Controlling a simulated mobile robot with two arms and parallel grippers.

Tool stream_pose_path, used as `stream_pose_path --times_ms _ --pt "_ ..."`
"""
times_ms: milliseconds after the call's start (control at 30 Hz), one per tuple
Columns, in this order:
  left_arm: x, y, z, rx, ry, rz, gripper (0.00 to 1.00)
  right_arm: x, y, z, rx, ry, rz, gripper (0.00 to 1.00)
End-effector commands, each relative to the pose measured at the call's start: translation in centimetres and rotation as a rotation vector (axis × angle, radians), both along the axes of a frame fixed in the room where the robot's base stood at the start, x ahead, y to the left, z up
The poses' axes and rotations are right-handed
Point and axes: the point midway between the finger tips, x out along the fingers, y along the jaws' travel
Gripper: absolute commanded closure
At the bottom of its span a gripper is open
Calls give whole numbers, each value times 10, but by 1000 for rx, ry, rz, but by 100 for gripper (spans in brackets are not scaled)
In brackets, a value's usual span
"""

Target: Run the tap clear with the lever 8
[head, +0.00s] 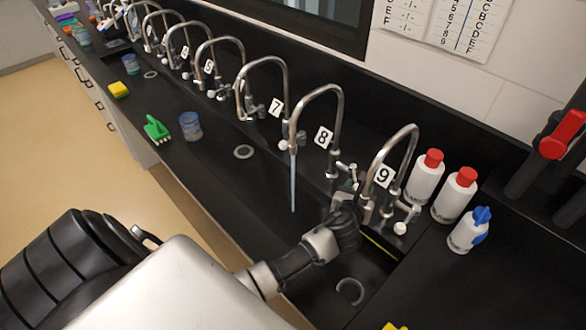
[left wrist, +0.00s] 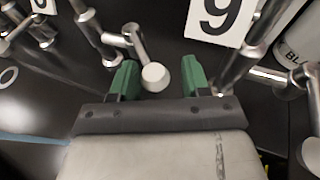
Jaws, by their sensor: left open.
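Tap 8 (head: 339,115) is a steel gooseneck beside the number 8 card (head: 323,137). A thin bluish stream of water (head: 293,185) falls from its spout into the black sink. My left gripper (head: 346,196) is down by the foot of tap 8, close to tap 9, partly hidden by its own wrist. In the left wrist view its green fingers (left wrist: 160,82) are open, one on each side of the round white knob (left wrist: 155,77) of a steel lever (left wrist: 137,44). The lever appears to belong to tap 8. I cannot tell whether a finger touches it.
Tap 9 (head: 407,135) and its number card (head: 384,177) stand close on the right. Red-capped bottles (head: 425,177) and a blue-topped bottle (head: 467,232) stand beyond. Tap 7 (head: 262,62) is to the left. A glass beaker (head: 190,126) and a green brush (head: 157,128) are on the counter.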

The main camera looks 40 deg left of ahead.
Motion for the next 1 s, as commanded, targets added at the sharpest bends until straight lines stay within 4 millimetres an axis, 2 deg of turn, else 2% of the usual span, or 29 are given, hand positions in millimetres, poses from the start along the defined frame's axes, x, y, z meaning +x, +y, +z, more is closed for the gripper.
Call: stream_pose_path --times_ms 167,700,1000 --pt "-1 3 1 1 0 1 53 0 0 2 0 0 0 40" --pt "-18 68 1 4 1 1 53 0 0 29 0 1 0 40" --pt "-16 61 1 0 0 1 53 0 0 30 0 0 0 40"
